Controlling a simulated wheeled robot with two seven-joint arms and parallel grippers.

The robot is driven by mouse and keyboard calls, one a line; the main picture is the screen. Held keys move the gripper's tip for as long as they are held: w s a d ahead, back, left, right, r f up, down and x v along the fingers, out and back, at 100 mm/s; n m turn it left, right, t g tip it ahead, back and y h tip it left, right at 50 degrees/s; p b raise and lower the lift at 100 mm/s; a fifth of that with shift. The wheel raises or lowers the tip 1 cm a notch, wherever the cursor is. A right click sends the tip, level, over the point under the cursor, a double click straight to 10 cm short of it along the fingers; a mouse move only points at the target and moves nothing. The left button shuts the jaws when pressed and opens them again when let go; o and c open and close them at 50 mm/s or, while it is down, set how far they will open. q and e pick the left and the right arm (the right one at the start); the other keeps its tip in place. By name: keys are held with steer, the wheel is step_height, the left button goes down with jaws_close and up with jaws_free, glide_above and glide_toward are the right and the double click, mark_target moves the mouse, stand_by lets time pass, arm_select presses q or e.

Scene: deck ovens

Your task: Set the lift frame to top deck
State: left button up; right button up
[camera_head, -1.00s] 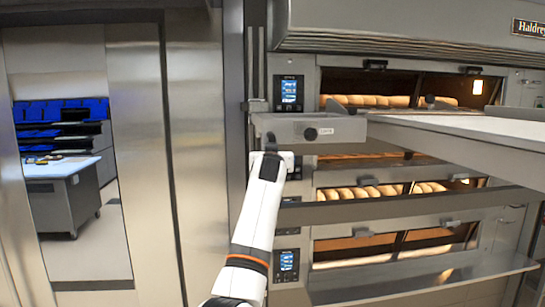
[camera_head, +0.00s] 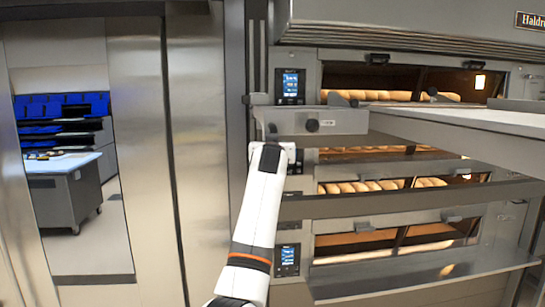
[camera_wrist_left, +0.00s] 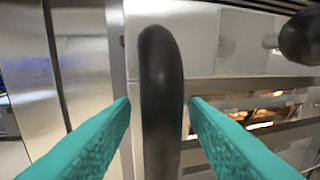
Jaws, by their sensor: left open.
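The lift frame (camera_head: 345,121) is a grey metal box-section frame with a round black knob (camera_head: 312,125) on its front. It stands in front of the oven stack, just below the top deck's mouth (camera_head: 400,82). My left gripper (camera_head: 271,143) is at the frame's left end; its fingers are mostly hidden in the head view. In the left wrist view its teal fingers (camera_wrist_left: 160,105) are open on either side of an upright black handle (camera_wrist_left: 161,85), with visible gaps beside it. The round knob also shows at upper right (camera_wrist_left: 302,38). My right gripper is not in view.
The flat loader surface (camera_head: 480,118) extends right from the frame. Lower decks with loaves (camera_head: 385,186) and a bottom shelf (camera_head: 420,275) lie below. A steel panel (camera_head: 205,150) stands close on the left. A worktable (camera_head: 62,195) is seen beyond the doorway.

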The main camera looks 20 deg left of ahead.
arm_select(q)
steer(key=b+v, duration=0.5)
steer(key=v, duration=0.5)
steer(key=shift+b, duration=0.3)
steer(key=shift+s+d+r, duration=0.1)
